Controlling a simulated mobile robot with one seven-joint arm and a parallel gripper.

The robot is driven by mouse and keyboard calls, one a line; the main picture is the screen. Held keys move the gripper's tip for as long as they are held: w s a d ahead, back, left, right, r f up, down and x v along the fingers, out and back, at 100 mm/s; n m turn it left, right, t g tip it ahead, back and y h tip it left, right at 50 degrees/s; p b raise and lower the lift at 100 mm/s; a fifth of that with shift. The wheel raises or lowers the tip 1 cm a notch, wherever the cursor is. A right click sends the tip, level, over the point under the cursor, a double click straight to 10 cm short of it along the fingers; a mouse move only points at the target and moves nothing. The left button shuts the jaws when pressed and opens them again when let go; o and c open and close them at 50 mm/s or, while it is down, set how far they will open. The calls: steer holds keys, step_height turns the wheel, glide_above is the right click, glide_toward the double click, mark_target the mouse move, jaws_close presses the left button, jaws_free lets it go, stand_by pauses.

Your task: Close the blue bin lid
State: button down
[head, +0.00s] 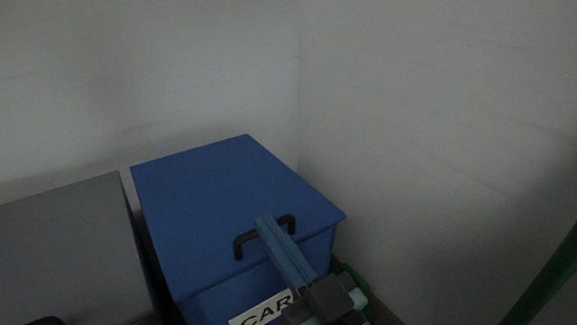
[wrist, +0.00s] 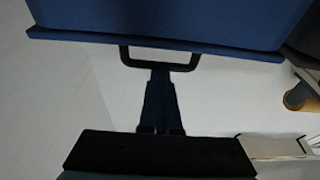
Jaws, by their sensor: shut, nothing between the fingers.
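The blue bin (head: 305,258) stands near the wall corner, with a white label reading "CAR" on its front. Its blue lid (head: 215,190) lies over the top, flat or nearly flat; I cannot tell whether a small gap is left under it. A black handle (head: 239,247) sits at the lid's front edge; it also shows in the wrist view (wrist: 193,58). My gripper (head: 264,218) is shut and empty, its blue fingertips at the handle's bar. In the wrist view the fingertips (wrist: 160,72) meet or overlap the bar; contact is unclear.
A grey box or lid (head: 70,245) stands close on the left, with a narrow dark gap between. Pale walls rise behind and to the right. A green pole (head: 545,275) crosses the lower right corner. A brownish round object (wrist: 298,97) shows at the right of the wrist view.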

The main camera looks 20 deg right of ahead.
step_height(320, 180, down, 2)
steer(key=shift+w+d+f+g, duration=0.1)
steer(key=shift+f+g, duration=0.05)
steer(key=shift+g, duration=0.15)
steer(key=r+p+v, duration=0.1)
steer(key=p+v, duration=0.1)
steer(key=v, duration=1)
steer(key=shift+s+r, duration=0.25)
steer(key=shift+s, duration=0.25)
